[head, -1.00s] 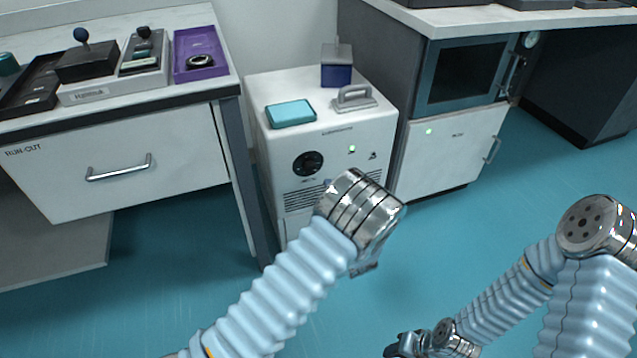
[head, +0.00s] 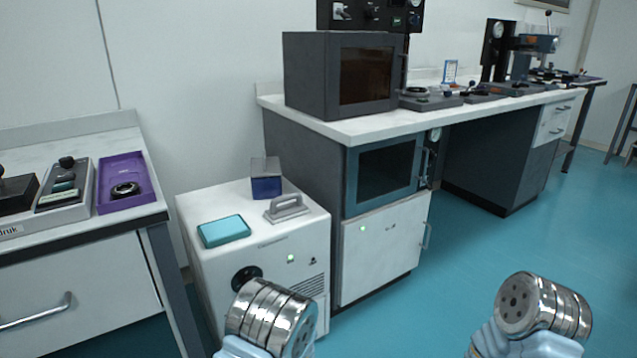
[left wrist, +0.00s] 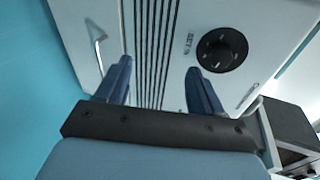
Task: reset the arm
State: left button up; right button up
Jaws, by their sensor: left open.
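My left gripper (left wrist: 160,88) shows in the left wrist view. Its two blue fingers are apart with nothing between them. Beyond them is the front of a white floor cabinet with dark vent slots, a black dial (left wrist: 222,49) and a handle. In the head view my left arm (head: 270,318) shows only as a silver joint at the bottom, in front of the white cabinet (head: 320,235). My right arm (head: 541,308) shows as a silver joint at the lower right. Neither gripper shows in the head view.
On the white cabinet lie a teal box (head: 223,231), a grey handled block (head: 287,208) and a blue container (head: 266,187). A bench with a purple tray (head: 110,196) stands left. A bench with a dark oven (head: 345,75) stands right. Teal floor (head: 480,240) is open at right.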

pick_arm(q)
jog(key=s+a+f+n+g+h, duration=0.1)
jog(key=s+f+n+g+h, duration=0.45)
jog(key=s+f, duration=0.35)
jog(key=s+d+f+n+g+h, duration=0.1)
jog(key=s+d+n+g+h, duration=0.1)
jog(key=s, duration=0.6)
jog(key=s+d+f+n+g+h, duration=0.1)
jog(key=s+d+n+g+h, duration=0.1)
jog(key=s+n+g+h, duration=0.2)
jog(key=s+n, duration=0.3)
jog(key=s, duration=0.2)
jog(key=shift+d, duration=0.2)
